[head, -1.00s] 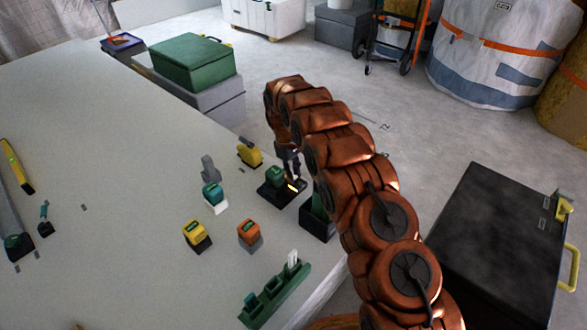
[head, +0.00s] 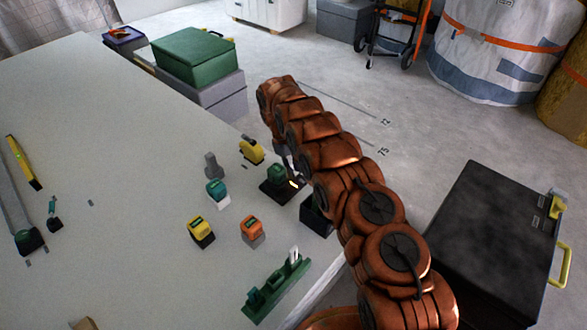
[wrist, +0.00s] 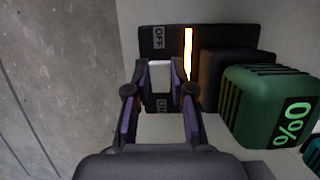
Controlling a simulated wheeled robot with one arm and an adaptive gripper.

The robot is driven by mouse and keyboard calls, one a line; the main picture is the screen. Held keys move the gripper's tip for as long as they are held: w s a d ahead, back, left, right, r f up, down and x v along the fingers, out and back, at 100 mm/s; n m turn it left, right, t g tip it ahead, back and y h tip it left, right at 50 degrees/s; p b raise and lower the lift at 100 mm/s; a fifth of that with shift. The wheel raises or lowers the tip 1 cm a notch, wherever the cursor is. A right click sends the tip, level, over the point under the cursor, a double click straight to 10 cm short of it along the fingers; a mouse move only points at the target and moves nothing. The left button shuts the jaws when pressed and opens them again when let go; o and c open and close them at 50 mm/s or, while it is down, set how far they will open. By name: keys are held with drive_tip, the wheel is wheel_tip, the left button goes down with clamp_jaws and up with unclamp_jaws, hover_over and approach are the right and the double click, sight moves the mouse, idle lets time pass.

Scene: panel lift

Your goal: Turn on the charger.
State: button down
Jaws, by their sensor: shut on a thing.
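The charger (head: 273,190) is a black base near the table's right edge with a green battery (head: 276,173) seated on it. In the wrist view the charger (wrist: 222,38) shows an OFF label at the top and an ON label lower down. An orange-white strip (wrist: 188,45) glows beside them. The green battery (wrist: 275,105) has a lit percent display, seen upside down. My gripper (wrist: 165,85) is shut on a pale switch knob (wrist: 160,75) between the two labels; the fingers partly hide it. In the head view my arm partly hides my gripper (head: 290,163).
Yellow (head: 201,231), orange (head: 252,230) and teal (head: 216,191) batteries stand left of and nearer than the charger. A green rack (head: 278,288) lies at the near edge. A black box (head: 316,215) is beside the charger. A black case (head: 490,240) stands right of the table.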

drive_tip(key=c, duration=1)
unclamp_jaws()
drive_tip(key=shift+r, duration=0.1)
wheel_tip(320, 180, up, 10)
